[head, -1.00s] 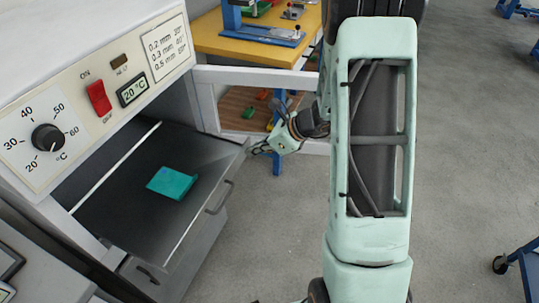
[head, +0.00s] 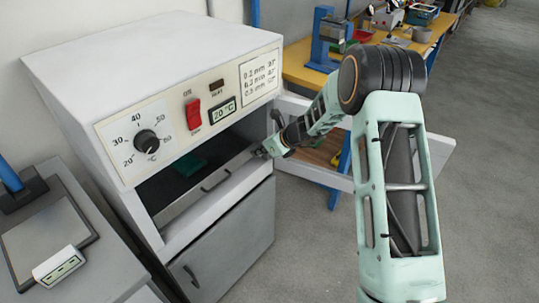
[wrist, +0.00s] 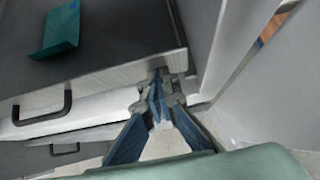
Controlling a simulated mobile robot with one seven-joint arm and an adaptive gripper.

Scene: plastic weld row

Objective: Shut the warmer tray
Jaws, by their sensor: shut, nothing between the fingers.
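The warmer (head: 150,95) is a white cabinet with a dial, a red switch and a 20 °C display. Its grey warmer tray (head: 228,170) is mostly inside the opening, with its front close to the cabinet face; whether it is fully in I cannot tell. A teal piece (head: 189,165) lies on it, also seen in the wrist view (wrist: 62,28). My gripper (head: 266,150) is at the right end of the tray front. In the wrist view my shut, empty fingers (wrist: 158,88) are at the tray's front edge, right of its handle (wrist: 45,112); contact is unclear.
A grey door (head: 225,235) is below the tray. A bench with a white device (head: 60,265) stands at the left. A yellow table (head: 308,70) with a blue press stands behind my arm. The floor at the right is clear.

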